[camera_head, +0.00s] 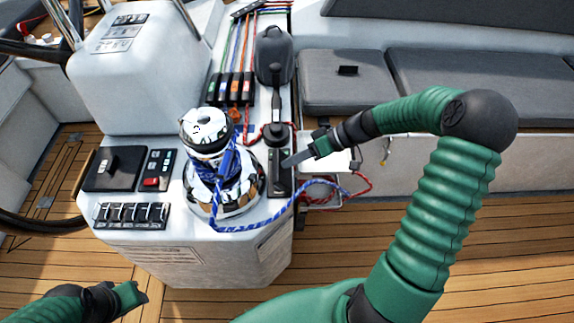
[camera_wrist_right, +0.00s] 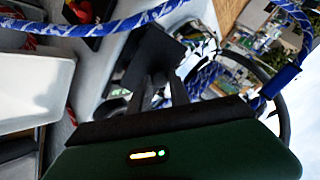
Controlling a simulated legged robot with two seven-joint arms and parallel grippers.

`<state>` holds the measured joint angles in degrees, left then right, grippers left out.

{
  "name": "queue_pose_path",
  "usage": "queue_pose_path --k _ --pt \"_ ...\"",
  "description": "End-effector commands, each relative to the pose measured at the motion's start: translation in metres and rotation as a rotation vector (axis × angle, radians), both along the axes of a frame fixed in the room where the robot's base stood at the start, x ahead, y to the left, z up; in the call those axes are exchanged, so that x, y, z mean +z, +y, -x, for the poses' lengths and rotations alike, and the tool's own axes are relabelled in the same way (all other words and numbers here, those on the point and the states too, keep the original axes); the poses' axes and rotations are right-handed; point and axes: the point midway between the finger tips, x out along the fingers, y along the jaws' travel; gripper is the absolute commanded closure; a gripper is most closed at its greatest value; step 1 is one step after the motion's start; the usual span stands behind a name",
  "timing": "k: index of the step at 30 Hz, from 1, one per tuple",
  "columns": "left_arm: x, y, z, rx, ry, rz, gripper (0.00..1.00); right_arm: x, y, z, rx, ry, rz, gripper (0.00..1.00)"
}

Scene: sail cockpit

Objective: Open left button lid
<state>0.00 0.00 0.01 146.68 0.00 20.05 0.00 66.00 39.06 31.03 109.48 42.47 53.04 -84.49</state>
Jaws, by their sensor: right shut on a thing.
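A narrow black button panel (camera_head: 279,184) lies on the white console just right of the chrome winch. My right gripper (camera_head: 287,163) reaches it from the right, with its fingertips at the panel. In the right wrist view, the fingers (camera_wrist_right: 160,84) are shut on a dark flat piece, which looks like the button lid (camera_wrist_right: 152,52). The lid's hinge and the button under it cannot be made out. Which of the lids it is cannot be told here. My left gripper (camera_head: 133,296) is low at the bottom left, away from the console; its jaws are unclear.
The chrome winch (camera_head: 222,195) with blue rope (camera_head: 262,224) stands close left of the panel. The rope runs in front of the panel. Switch panels (camera_head: 132,214) are at the left. Grey cushions (camera_head: 345,85) are at the right.

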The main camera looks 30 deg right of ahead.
Motion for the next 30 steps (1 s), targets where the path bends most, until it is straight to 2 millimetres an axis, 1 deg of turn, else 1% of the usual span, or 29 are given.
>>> queue_pose_path --k 1,8,17,24,30 --pt "-0.007 0.000 0.000 0.000 0.000 0.000 0.64 -0.006 -0.005 0.002 -0.008 -0.020 -0.038 1.00" --pt "-0.020 0.000 0.000 0.000 0.000 0.000 0.64 -0.010 -0.018 0.010 -0.007 -0.134 -0.225 1.00" --pt "-0.040 0.000 0.000 0.000 0.000 0.000 0.64 -0.021 -0.034 0.020 -0.005 -0.283 -0.465 1.00" --pt "-0.058 0.000 0.000 0.000 0.000 0.000 0.64 -0.031 -0.043 0.026 -0.004 -0.387 -0.637 1.00" --pt "-0.070 0.000 0.000 0.000 0.000 0.000 0.64 -0.037 -0.047 0.030 -0.001 -0.451 -0.741 1.00"
